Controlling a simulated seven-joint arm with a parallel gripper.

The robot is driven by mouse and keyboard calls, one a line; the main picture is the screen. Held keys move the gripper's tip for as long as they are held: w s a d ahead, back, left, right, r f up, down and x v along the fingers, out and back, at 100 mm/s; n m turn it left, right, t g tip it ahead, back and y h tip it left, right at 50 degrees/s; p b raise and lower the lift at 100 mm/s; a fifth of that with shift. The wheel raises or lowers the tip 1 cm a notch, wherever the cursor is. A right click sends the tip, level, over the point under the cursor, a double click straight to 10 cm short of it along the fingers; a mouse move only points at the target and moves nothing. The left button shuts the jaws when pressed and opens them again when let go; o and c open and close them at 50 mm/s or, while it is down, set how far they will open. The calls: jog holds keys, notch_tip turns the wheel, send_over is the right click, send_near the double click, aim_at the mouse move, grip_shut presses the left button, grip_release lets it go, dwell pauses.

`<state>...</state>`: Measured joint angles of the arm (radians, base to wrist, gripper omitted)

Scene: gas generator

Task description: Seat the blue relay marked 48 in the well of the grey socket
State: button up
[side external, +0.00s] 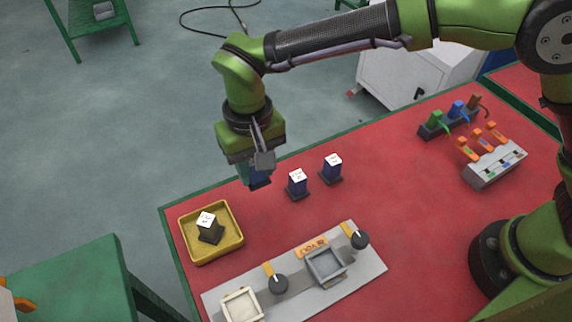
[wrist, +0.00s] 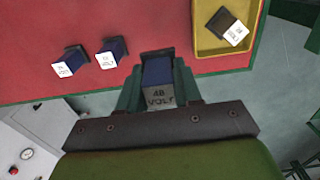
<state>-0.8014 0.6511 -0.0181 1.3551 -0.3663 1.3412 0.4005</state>
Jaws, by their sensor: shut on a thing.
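My gripper (side external: 257,172) is shut on a blue relay (side external: 260,182), above the far left part of the red table. In the wrist view the held relay (wrist: 159,76) sits between the two fingers, and its pale label reads 48 VOLT. The grey socket (side external: 312,273) is on the light grey panel in the side view, its square well open and empty. It lies to the right of and nearer the camera than my gripper, and apart from it. The socket is not in the wrist view.
Two more blue relays (side external: 297,186) (side external: 332,170) stand right of my gripper. A yellow tray (side external: 187,240) holds a dark relay (side external: 209,230). The panel (side external: 372,283) also has a cream socket (side external: 240,304) and black knobs (side external: 278,284). Switch blocks (side external: 494,165) stand at right.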

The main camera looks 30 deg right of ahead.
jog(key=s+r, duration=0.4)
send_over(326, 265)
jog(key=f, duration=0.1)
notch_tip(326, 265, down, 6)
jog(key=shift+f, duration=2.35)
jog(key=shift+f, duration=0.2)
